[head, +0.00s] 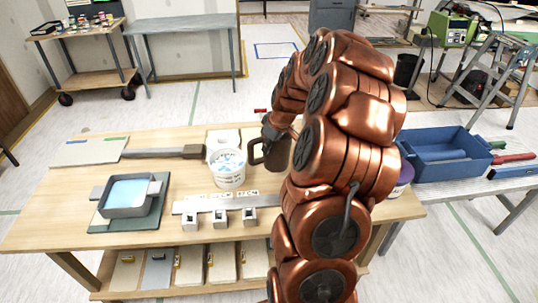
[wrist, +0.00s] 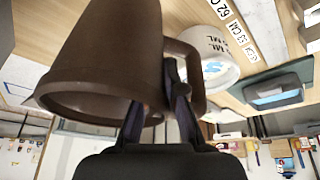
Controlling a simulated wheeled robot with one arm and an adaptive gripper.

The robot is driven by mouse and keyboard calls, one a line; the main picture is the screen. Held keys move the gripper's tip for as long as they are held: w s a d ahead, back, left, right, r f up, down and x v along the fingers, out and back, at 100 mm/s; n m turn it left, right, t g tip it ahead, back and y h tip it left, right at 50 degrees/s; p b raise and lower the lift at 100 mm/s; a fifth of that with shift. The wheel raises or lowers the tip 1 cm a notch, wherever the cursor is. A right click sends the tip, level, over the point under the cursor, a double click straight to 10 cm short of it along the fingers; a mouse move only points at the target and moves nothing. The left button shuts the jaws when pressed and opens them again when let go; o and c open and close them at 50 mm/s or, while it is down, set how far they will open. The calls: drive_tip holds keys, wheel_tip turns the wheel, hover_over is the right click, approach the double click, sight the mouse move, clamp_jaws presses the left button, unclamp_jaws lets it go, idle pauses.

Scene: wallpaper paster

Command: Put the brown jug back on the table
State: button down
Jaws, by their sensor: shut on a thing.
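The brown jug (wrist: 105,50) fills the upper left of the wrist view, which is turned upside down. My gripper (wrist: 170,90) is shut on its handle (wrist: 194,75). In the head view the jug (head: 277,151) shows only in part, just right of the white bucket (head: 229,168), with its handle toward the bucket. My arm hides the rest of it and most of the gripper. The jug looks roughly upright. The wooden table (head: 60,204) lies beneath this area; I cannot tell whether the jug's base touches it.
A grey tray of pale blue liquid (head: 131,193) sits at the table's left. A long marked ruler (head: 228,203) and several small metal blocks lie along the front. A blue bin (head: 440,155) stands to the right. A steel table (head: 185,23) and a stepladder (head: 493,75) stand farther back.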

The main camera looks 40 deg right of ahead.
sight(271, 153)
drive_tip(key=shift+f+p, duration=0.55)
drive_tip(key=shift+f, duration=1.8)
drive_tip(key=c, duration=1.3)
unclamp_jaws()
drive_tip(key=b+v, duration=0.3)
drive_tip(key=v, duration=0.9)
drive_tip(key=shift+b, duration=0.3)
